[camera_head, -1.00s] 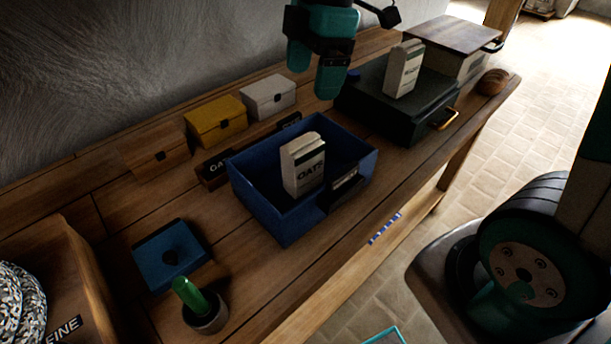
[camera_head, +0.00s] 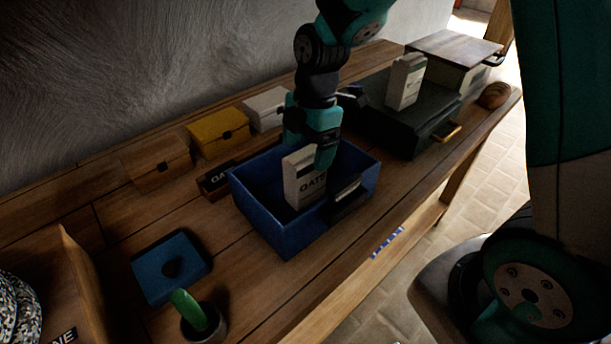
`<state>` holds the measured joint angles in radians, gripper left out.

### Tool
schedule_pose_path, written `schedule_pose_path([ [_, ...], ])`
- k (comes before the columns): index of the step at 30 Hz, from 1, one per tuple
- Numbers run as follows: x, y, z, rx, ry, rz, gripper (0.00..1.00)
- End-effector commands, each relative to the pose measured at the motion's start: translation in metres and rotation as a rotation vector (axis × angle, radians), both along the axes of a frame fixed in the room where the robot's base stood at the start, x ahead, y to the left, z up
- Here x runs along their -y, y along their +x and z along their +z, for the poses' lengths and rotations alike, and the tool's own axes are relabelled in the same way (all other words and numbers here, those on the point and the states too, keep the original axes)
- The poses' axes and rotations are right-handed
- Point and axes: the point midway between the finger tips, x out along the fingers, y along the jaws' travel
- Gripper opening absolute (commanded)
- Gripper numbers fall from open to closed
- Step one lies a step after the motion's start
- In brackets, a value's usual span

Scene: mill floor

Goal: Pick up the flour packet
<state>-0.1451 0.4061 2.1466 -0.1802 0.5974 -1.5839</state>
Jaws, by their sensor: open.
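A pale packet (camera_head: 302,184) stands upright in the open blue bin (camera_head: 262,222); its label seems to read "OATS". Another pale packet (camera_head: 406,81) stands upright on the dark green case (camera_head: 420,112) at the back right; its label is too small to read. I see no label that clearly says flour. My gripper (camera_head: 312,155) is open, pointing down over the blue bin right at the top of the packet there. One finger shows beside the packet's right side, partly behind it. I cannot tell whether it touches.
A yellow box (camera_head: 218,134), a white box (camera_head: 266,108) and a wooden box (camera_head: 157,166) line the wall. A brown round object (camera_head: 494,95) sits near the right edge.

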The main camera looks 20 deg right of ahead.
Motion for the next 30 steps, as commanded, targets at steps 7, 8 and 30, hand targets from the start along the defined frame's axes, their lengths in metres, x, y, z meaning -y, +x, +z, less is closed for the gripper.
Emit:
schedule_pose_path([
  [7, -0.008, -0.008, -0.035, -0.006, -0.002, 0.001, 0.85],
  [8, -0.008, -0.008, -0.039, -0.006, -0.001, 0.001, 0.85],
  [30, -0.010, -0.007, -0.048, 0.000, 0.000, 0.000, 0.18],
])
